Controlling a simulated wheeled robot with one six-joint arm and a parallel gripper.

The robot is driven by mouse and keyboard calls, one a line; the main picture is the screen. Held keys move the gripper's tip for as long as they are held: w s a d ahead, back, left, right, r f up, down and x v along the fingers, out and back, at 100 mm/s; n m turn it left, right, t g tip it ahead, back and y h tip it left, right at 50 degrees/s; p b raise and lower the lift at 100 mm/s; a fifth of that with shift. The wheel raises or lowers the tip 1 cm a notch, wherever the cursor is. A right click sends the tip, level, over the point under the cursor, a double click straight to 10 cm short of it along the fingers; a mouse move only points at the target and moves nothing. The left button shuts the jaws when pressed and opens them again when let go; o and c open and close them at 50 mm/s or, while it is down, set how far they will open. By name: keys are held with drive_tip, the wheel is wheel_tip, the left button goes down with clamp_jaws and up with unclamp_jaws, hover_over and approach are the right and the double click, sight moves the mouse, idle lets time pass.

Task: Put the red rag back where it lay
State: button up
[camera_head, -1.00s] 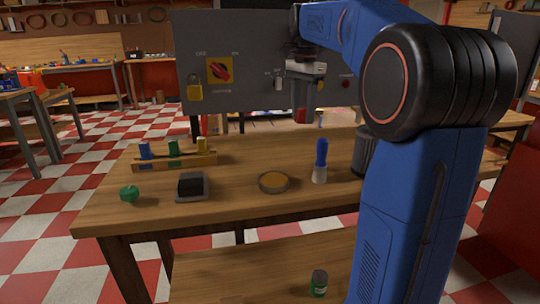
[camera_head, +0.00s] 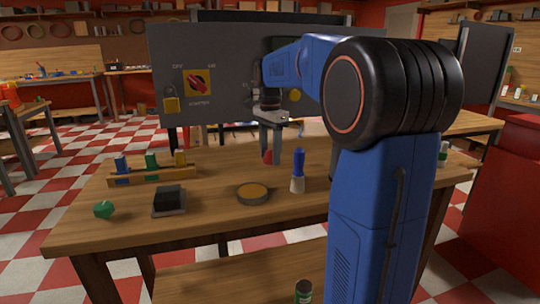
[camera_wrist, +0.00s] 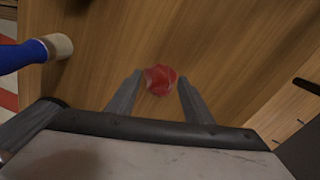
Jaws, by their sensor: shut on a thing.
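The red rag (camera_head: 267,157) is a small crumpled bundle at the tips of my gripper (camera_head: 270,158). In the wrist view the rag (camera_wrist: 160,80) sits between the two grey fingertips (camera_wrist: 160,88), with the wooden bench top behind it. My gripper is shut on the rag and points down at the bench (camera_head: 225,208), behind the blue-handled brush. I cannot tell whether the rag touches the wood.
The blue-handled brush (camera_head: 298,172) stands close by. A round tin (camera_head: 253,194), a black block on a plate (camera_head: 169,200), a green object (camera_head: 104,209) and a rack (camera_head: 150,175) stand to the left. A grey panel (camera_head: 220,60) rises behind.

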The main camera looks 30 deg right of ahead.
sight(270, 149)
drive_tip(key=shift+f, duration=0.4)
drive_tip(key=shift+f, duration=0.1)
drive_tip(key=o, duration=1.1)
wheel_tip(270, 149, up, 12)
